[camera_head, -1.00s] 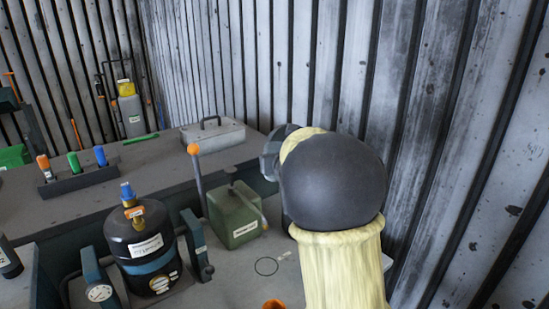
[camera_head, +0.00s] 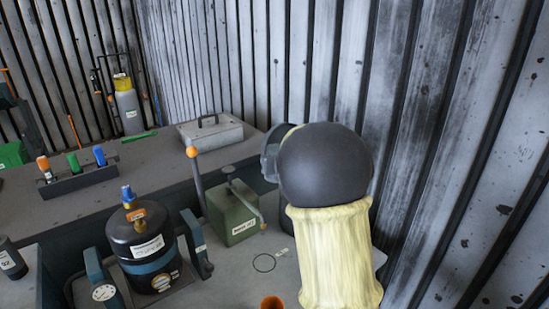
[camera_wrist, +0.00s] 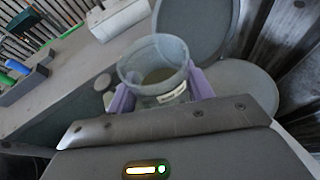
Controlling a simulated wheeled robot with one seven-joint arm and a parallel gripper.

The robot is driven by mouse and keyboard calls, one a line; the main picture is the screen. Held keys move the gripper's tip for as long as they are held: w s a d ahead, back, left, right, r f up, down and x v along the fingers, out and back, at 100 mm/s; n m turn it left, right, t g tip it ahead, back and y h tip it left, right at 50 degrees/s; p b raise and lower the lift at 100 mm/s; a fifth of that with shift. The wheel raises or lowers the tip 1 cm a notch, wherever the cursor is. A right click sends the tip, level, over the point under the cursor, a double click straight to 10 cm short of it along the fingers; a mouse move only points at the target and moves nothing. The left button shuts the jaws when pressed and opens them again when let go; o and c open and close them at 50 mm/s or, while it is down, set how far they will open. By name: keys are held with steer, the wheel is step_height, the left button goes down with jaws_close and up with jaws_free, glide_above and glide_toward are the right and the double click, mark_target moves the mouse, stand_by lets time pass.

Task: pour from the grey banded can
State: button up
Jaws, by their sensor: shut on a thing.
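In the wrist view a grey open-topped can (camera_wrist: 168,89) with a pale label stands between the two purple fingers of my gripper (camera_wrist: 160,95). The gripper is shut on it. I look down over its rim and see a dull yellowish content inside; whether it is liquid, and its exact level, I cannot tell. The can looks somewhat tilted in this view, but its true tilt is unclear. In the head view my own arm hides the fingers and the can. No stream leaving the can is visible.
A green box-shaped can (camera_head: 232,214) and a black gauged tank (camera_head: 144,247) stand on the bench left of my arm. An orange open piece (camera_head: 271,302) shows at the bottom edge. A ring mark (camera_head: 264,262) lies on clear bench. A ribbed metal wall (camera_head: 440,150) is close right.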

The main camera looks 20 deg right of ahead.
steer(key=shift+m+g+y, duration=0.4)
steer(key=shift+m+y, duration=0.3)
steer(key=shift+m, duration=0.2)
steer(key=shift+w+d+f+p, duration=0.25)
steer(key=shift+d+f+p, duration=0.35)
steer(key=shift+p, duration=1.1)
steer(key=shift+w+d+f+p, duration=0.3)
steer(key=shift+d+p, duration=0.45)
steer(key=shift+p, duration=0.9)
steer(key=shift+w+d+f+p, duration=0.2)
steer(key=shift+d+f+p, duration=0.45)
steer(key=shift+p, duration=1.05)
steer(key=shift+w+d, duration=0.1)
step_height(320, 180, down, 2)
steer(key=shift+f+m, duration=0.1)
steer(key=shift+m, duration=0.3)
